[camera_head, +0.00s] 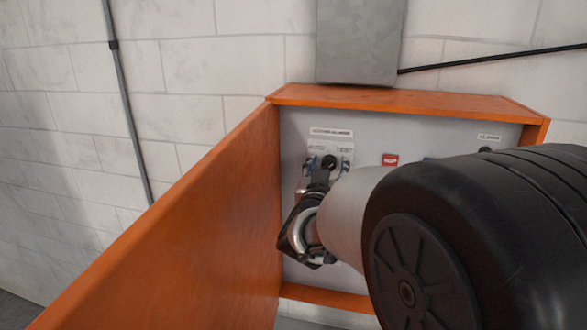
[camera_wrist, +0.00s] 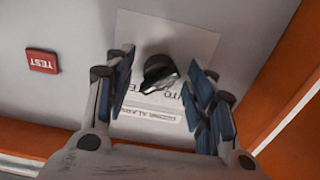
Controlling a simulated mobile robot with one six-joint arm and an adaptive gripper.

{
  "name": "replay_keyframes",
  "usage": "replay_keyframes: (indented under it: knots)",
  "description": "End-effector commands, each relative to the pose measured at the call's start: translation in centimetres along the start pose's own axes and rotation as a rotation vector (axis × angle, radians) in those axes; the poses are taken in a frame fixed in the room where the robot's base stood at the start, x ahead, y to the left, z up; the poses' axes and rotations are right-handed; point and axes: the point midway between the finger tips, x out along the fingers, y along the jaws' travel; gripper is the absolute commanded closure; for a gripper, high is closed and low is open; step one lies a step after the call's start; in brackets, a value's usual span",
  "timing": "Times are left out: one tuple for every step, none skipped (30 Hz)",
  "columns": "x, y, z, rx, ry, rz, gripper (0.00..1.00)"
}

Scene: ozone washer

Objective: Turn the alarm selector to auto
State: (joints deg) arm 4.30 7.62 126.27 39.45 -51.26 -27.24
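The alarm selector is a small black knob (camera_head: 329,161) on a light plate in the upper left of the grey panel. It also shows in the wrist view (camera_wrist: 160,70), between my finger pads. Its ridge looks slanted, but I cannot tell surely which label it points to. The printed label (camera_wrist: 153,112) beside it appears upside down and partly covered in the wrist view. My gripper (camera_wrist: 161,82) is open, with one blue-padded finger on each side of the knob and visible gaps to both. In the head view my gripper (camera_head: 315,176) is just in front of the plate.
A red TEST button (camera_wrist: 41,61) is beside the plate; the head view shows a red piece (camera_head: 390,160) to the knob's right. The orange box's side wall (camera_head: 200,230) and top edge (camera_head: 400,98) enclose the panel. My arm hides its lower right.

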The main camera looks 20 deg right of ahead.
Motion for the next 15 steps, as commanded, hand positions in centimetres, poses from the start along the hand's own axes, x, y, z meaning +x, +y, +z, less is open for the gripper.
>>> replay_keyframes:
  knots:
    - [-0.02,0.00,0.00,0.000,0.000,0.000,0.53]
    - [-0.02,0.00,0.00,0.000,0.000,0.000,0.55]
    - [-0.02,0.00,0.00,0.000,0.000,0.000,0.58]
    - [-0.03,0.00,0.00,0.000,0.000,0.000,0.60]
    - [-0.03,0.00,0.00,0.000,0.000,0.000,0.62]
    - [-0.03,0.00,0.00,0.000,0.000,0.000,0.64]
    - [-0.03,0.00,0.00,0.000,0.000,0.000,0.66]
    - [-0.03,0.00,0.00,0.000,0.000,0.000,0.68]
    - [-0.04,0.00,0.00,0.000,0.000,0.000,0.71]
    - [-0.04,0.00,0.00,0.000,0.000,0.000,0.73]
    - [-0.04,0.00,0.00,0.000,0.000,0.000,0.75]
    - [-0.04,0.00,0.00,0.000,0.000,0.000,0.78]
    - [-0.04,0.00,0.00,0.000,0.000,0.000,0.80]
    - [-0.04,0.00,0.00,0.000,0.000,0.000,0.82]
    - [-0.04,0.00,0.00,0.000,0.000,0.000,0.84]
